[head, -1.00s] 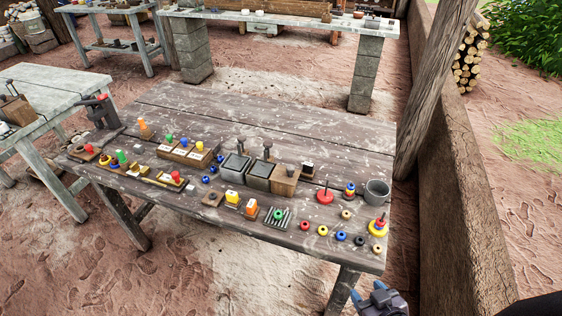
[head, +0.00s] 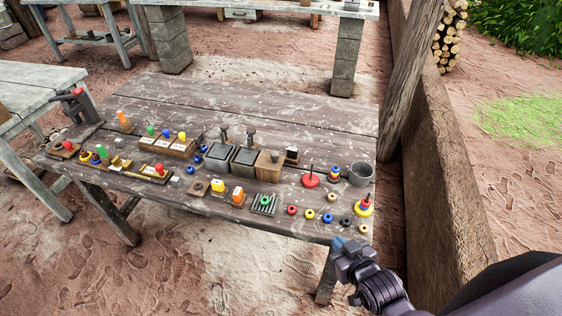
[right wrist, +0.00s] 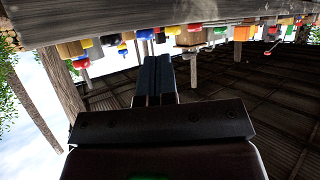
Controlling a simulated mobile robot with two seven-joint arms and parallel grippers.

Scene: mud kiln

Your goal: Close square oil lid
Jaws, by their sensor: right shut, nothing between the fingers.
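Two square grey containers (head: 219,157) (head: 243,163) stand side by side near the middle of the wooden table in the head view. Each has a dark upright handle or knob at its back edge. A square wooden box (head: 269,166) stands just right of them. I cannot tell which of these is the oil one, or exactly how its lid sits. My right gripper (head: 341,244) is shut and empty by the table's front right corner, well to the right of and nearer than the containers. Its closed fingers (right wrist: 153,80) also show in the right wrist view. My left gripper is not in view.
Small coloured rings (head: 310,214), a red disc with a peg (head: 311,180), a stacked ring toy (head: 364,207) and a grey cup (head: 360,174) lie on the table's right side. Blocks with coloured knobs fill the left. The table's back half is clear.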

